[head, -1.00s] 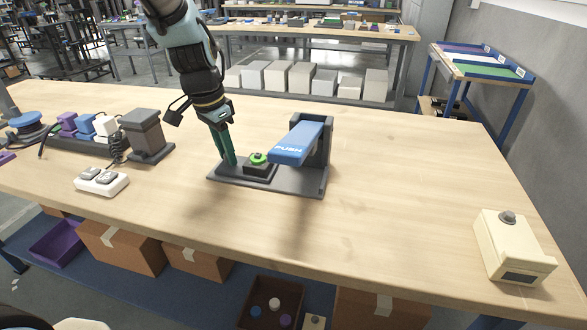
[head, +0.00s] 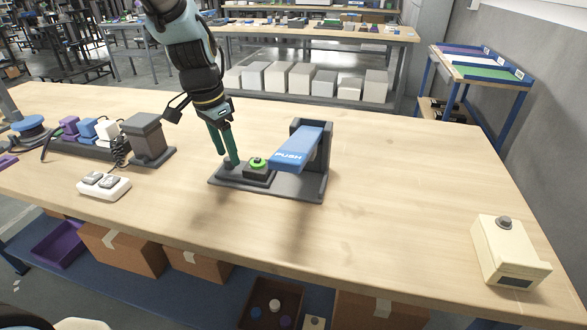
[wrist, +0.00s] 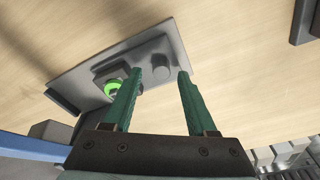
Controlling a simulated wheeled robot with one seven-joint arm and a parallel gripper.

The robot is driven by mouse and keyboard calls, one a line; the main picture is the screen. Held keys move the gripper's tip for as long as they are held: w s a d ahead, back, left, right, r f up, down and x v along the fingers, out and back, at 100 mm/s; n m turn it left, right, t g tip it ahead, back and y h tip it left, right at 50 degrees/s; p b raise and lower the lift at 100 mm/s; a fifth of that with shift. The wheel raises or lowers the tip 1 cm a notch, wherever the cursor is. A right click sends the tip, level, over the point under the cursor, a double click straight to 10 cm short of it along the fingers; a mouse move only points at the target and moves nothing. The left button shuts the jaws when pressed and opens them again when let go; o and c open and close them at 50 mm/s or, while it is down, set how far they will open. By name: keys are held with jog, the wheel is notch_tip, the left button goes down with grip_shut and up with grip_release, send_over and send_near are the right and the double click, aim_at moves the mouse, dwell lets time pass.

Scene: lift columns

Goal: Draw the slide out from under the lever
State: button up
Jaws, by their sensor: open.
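A grey base plate (head: 292,187) on the bench carries an upright bracket (head: 323,165) with a blue lever (head: 300,148) marked PUSH, which tilts down to the left. Beside the lever's low end sits a black block (head: 258,175) with a green button (head: 257,162) on top. A short grey round knob (wrist: 161,68) stands near the plate's end. In the head view it is mostly hidden by my gripper (head: 229,159). My gripper is open, pointing down over that end of the plate; in the wrist view the knob appears between the fingertips (wrist: 160,72). Contact cannot be told.
A dark post block (head: 147,138), a white switch box (head: 104,187) and a strip with coloured plugs (head: 88,148) stand to the left. A cream box with a grey button (head: 510,254) is at the far right.

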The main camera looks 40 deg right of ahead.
jog(key=shift+r+p, duration=1.45)
jog(key=shift+r, duration=0.75)
jog(key=w+a+r+n+t, duration=0.1)
jog(key=w+a+n, duration=0.25)
jog(key=a, duration=0.55)
jog(key=w+a+n, duration=0.2)
jog(key=a+n, duration=0.2)
jog(key=a, duration=0.5)
jog(key=s+a+n, duration=0.2)
jog(key=a+n, duration=0.2)
jog(key=a, duration=0.4)
jog(key=s+a+n+y, duration=0.1)
jog(key=s+a+n, duration=0.2)
jog(key=a, duration=0.6)
jog(key=shift+n+t+y, duration=0.3)
jog(key=shift+n, duration=0.65)
